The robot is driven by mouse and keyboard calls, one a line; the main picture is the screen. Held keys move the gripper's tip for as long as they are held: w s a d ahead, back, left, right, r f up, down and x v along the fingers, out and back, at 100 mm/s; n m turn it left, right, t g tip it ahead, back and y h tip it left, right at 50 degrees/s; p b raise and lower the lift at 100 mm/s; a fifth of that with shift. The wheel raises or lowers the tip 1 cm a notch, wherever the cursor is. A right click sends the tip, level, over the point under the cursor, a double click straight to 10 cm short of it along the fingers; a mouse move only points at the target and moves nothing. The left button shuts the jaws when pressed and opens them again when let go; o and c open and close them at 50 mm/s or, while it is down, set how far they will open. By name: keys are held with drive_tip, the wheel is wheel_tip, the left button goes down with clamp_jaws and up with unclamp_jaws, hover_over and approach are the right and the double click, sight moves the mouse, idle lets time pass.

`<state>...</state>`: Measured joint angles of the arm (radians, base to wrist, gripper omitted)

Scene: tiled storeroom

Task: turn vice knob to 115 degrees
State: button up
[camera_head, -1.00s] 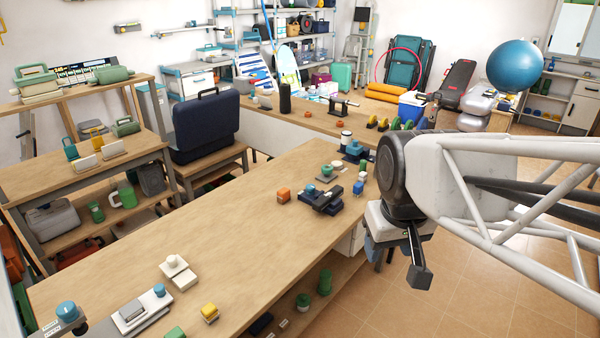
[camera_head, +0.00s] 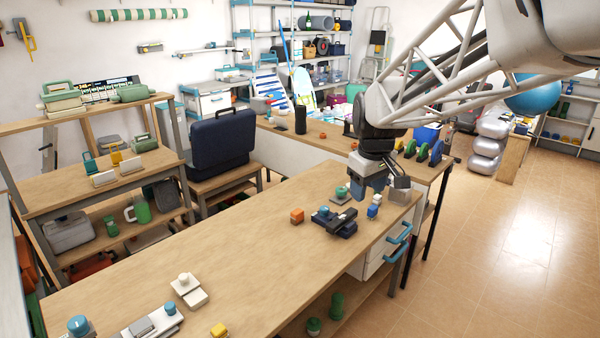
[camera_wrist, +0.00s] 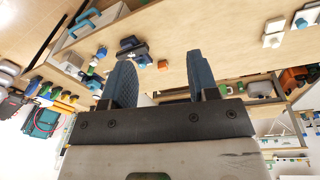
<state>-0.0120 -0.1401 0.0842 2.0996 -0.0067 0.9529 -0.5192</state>
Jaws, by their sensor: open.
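A dark blue-black device (camera_head: 336,222), which looks like the vice, lies on the long wooden bench (camera_head: 240,250). A round blue knob (camera_head: 324,210) sits on it; its exact angle is too small to read. The device also shows small near the top of the wrist view (camera_wrist: 133,48). My gripper (camera_head: 368,190) is above the far right end of the bench, to the right of and beyond the device. Its two blue fingers stand wide apart in the wrist view (camera_wrist: 162,78), with nothing between them. It is clear of the knob.
An orange block (camera_head: 297,215) stands left of the device. A green-knobbed piece (camera_head: 342,193) and a small blue-and-white item (camera_head: 373,210) stand close by. White blocks (camera_head: 188,290) and a grey piece with a blue knob (camera_head: 152,322) lie nearer. The bench middle is clear.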

drive_tip(key=w+f+n, duration=0.3)
drive_tip(key=w, duration=1)
drive_tip(key=n+g, duration=0.2)
drive_tip(key=n, duration=0.6)
hover_over(324, 207)
wheel_tip(324, 207, down, 26)
drive_tip(key=shift+r, duration=0.25)
drive_tip(key=shift+s, duration=0.1)
drive_tip(key=shift+f, duration=3.9)
drive_tip(key=shift+c, duration=0.4)
